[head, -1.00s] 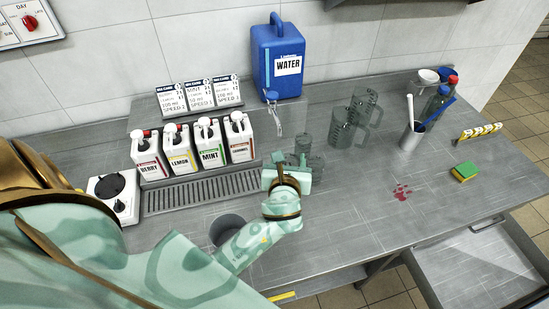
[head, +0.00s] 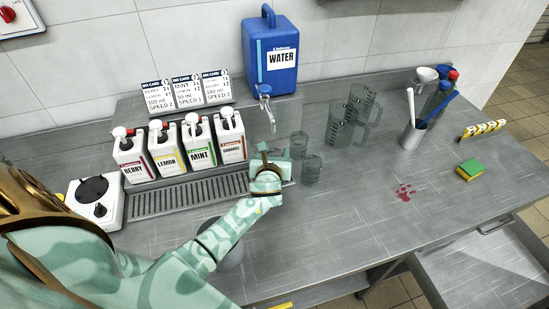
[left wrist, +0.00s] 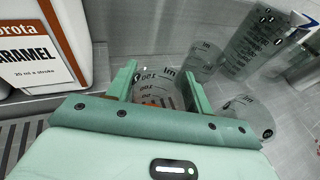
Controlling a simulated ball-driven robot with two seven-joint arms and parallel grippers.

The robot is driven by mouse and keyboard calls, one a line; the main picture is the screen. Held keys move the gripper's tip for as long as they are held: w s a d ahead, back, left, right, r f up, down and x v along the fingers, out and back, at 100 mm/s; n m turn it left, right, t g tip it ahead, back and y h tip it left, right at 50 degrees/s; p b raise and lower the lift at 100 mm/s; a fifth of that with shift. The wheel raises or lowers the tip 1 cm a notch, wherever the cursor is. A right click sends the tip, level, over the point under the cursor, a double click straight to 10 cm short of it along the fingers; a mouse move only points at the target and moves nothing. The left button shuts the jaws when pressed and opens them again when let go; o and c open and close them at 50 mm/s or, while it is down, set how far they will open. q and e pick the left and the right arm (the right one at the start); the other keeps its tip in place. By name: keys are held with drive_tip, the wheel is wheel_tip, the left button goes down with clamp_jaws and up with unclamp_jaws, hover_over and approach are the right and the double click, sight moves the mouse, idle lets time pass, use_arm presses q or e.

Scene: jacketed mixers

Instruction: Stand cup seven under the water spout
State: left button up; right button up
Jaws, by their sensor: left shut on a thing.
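My left gripper (head: 272,160) is at the front right of the bottle rack, over the worktop. In the left wrist view its two green fingers are shut on a clear cup with measuring marks (left wrist: 155,88). Something orange-red shows low in that cup; I cannot read a cup number. In the head view the held cup is mostly hidden by the gripper. The water spout (head: 264,90) is the tap at the bottom of the blue WATER container (head: 284,70), behind the gripper. My right gripper is out of view.
Two other clear cups stand close to the right, one further back (head: 298,143) and one nearer (head: 312,167). Clear jugs (head: 345,125) stand beyond them. Syrup bottles (head: 200,142) and a drip grate (head: 190,195) are to the left. The front right worktop is mostly clear.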

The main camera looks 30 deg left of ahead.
use_arm(q)
drive_tip(key=shift+f, duration=0.1)
drive_tip(key=shift+f, duration=0.15)
drive_tip(key=o, duration=0.7)
drive_tip(key=shift+o, duration=1.3)
